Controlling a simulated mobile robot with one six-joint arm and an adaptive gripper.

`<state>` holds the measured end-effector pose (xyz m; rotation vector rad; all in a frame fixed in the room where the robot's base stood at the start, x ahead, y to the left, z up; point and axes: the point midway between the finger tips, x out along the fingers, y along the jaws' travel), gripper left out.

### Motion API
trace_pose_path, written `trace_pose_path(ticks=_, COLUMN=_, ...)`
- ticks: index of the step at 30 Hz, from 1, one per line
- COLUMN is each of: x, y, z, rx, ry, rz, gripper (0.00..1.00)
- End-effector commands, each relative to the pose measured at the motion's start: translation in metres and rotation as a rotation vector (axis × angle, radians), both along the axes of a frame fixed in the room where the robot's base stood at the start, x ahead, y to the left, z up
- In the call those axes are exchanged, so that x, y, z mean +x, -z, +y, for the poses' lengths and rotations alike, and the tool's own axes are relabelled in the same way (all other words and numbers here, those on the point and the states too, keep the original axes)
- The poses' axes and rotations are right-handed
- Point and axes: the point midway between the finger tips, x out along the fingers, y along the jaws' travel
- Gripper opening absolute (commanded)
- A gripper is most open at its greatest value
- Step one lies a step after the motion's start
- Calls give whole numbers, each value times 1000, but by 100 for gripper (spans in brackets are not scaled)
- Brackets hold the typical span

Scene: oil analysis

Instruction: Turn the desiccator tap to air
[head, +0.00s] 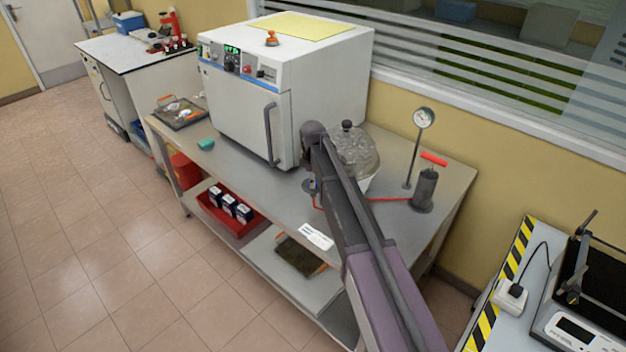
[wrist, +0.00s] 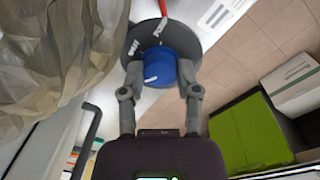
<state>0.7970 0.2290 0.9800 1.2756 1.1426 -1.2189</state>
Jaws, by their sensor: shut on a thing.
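The desiccator (head: 358,152) is a clear, crinkled-looking dome with a dark knob on top, standing on the bench right of the oven; it fills the upper left of the wrist view (wrist: 45,60). Its tap is a blue knob (wrist: 160,68) in front of a dark round plate (wrist: 150,33) with small white marks, too small to read. A white mark shows on the knob. My gripper (wrist: 161,80) has a finger on each side of the blue knob and is shut on it. In the head view my arm hides most of the tap.
A red hose (head: 388,199) runs along the bench to a hand pump (head: 425,190) with a red handle, near a gauge on a stand (head: 422,118). The white oven (head: 250,120) stands close on the left. A white label (head: 316,236) lies at the bench's front edge.

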Motion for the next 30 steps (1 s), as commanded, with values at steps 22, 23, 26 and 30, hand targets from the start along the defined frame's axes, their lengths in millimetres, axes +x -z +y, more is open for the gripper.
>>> trace_pose_path(ticks=22, x=0, y=0, z=0, rx=0, ry=-5, rz=-1, gripper=57)
trace_pose_path(ticks=23, x=0, y=0, z=0, rx=0, ry=-5, rz=-1, gripper=57)
trace_pose_path(ticks=26, x=0, y=0, z=0, rx=0, ry=-1, rz=-1, gripper=57)
trace_pose_path(ticks=30, x=0, y=0, z=0, rx=0, ry=21, rz=-1, gripper=57)
